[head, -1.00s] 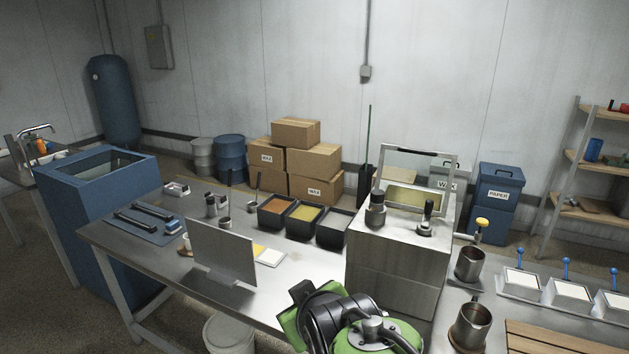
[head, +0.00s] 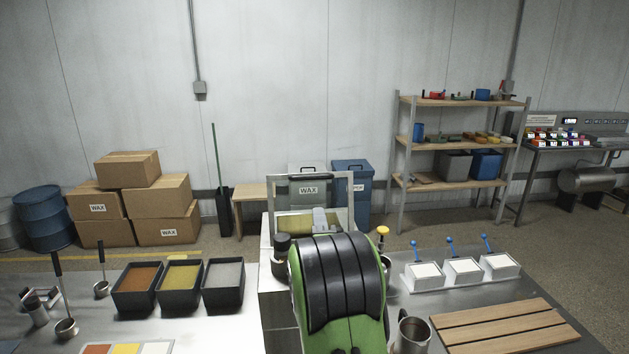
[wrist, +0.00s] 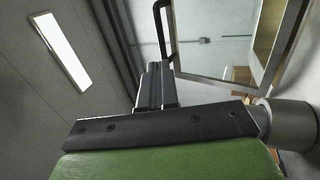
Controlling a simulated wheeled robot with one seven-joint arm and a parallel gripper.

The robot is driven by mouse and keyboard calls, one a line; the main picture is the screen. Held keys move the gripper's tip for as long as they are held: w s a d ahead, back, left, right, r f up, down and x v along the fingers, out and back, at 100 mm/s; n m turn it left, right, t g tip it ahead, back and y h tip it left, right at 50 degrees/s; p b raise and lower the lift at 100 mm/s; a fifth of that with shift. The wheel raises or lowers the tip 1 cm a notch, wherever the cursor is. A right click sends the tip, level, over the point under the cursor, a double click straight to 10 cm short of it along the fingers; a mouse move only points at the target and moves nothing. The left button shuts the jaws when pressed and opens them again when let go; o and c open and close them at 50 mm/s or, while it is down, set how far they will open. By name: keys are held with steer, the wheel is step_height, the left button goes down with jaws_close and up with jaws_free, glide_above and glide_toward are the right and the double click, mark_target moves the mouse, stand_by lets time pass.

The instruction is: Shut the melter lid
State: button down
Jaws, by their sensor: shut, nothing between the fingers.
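The melter (head: 275,310) is a grey metal box on the bench in the head view, partly hidden behind my arm. Its lid (head: 351,203), a metal frame with a clear window, stands raised at the back. In the wrist view, the lid frame (wrist: 215,84) and its black handle (wrist: 161,28) show at the upper right. My gripper (head: 321,217) is in front of the raised lid, over the melter top. In the wrist view, the fingers of my gripper (wrist: 154,72) are together and empty, close to the lid frame. I cannot tell whether they touch it.
A dark knob (head: 281,250) stands on the melter's left side. Wax trays (head: 180,285) sit to the left.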

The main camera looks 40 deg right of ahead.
mark_target(312, 179)
steer(key=p+x, duration=0.8)
steer(key=x, duration=0.3)
steer(key=shift+w+a, duration=0.1)
steer(key=shift+a, duration=0.1)
steer(key=shift+f, duration=0.1)
